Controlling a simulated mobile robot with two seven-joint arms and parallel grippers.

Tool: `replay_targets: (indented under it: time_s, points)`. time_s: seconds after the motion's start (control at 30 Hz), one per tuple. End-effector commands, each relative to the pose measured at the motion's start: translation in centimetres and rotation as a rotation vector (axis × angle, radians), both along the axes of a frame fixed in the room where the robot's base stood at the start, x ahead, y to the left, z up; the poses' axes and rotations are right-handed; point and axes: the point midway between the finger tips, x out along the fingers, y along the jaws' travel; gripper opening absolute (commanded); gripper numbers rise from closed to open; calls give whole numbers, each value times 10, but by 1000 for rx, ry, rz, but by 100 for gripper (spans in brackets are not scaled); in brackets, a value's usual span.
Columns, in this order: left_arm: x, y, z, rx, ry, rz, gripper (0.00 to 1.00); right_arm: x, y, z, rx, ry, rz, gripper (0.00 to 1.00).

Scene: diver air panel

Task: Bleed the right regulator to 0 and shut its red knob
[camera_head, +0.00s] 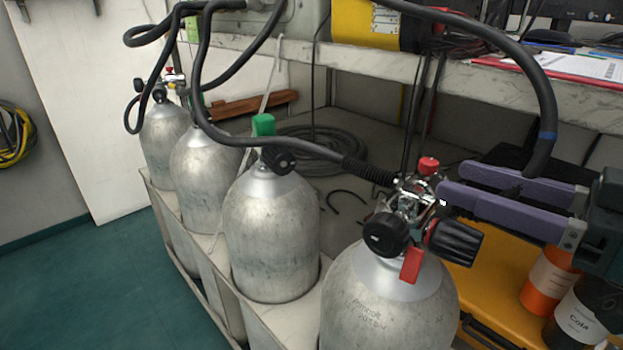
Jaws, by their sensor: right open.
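The right regulator (408,205) is a metal body on the nearest grey cylinder (385,300), with a black hose joined at its left. Its small red knob (428,166) stands up on top. A black valve wheel (386,235), a larger black knob (453,241) and a red tag (411,264) sit below it. My right gripper (452,181) comes in from the right with purple fingers. It is open and empty, its tips just right of the red knob; I cannot tell whether they touch the regulator. My left gripper is not in view.
Several more cylinders stand in a white rack to the left, one with a green cap (263,125). Another regulator (168,82) sits on the farthest. A black hose with a blue band (547,135) arcs over my right fingers. Bottles (578,318) stand on a yellow case.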

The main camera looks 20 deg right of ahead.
Motion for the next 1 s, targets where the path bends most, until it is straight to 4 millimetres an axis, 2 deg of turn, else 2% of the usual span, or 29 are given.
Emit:
replay_targets:
  time_s: [0.03,0.2,0.37,0.7,0.83,1.0]
  points:
    - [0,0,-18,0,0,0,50,2,-9,-13,6,-29,-27,56]
    - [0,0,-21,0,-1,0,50,7,-22,-9,14,-77,-72,56]
    - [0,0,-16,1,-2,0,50,27,-14,-5,16,-80,-71,56]
    - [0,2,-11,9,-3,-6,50,83,9,-6,17,-77,-71,56]
    - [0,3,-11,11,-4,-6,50,93,13,-7,15,-77,-71,56]
    - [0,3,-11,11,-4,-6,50,96,14,-7,14,-75,-71,56]
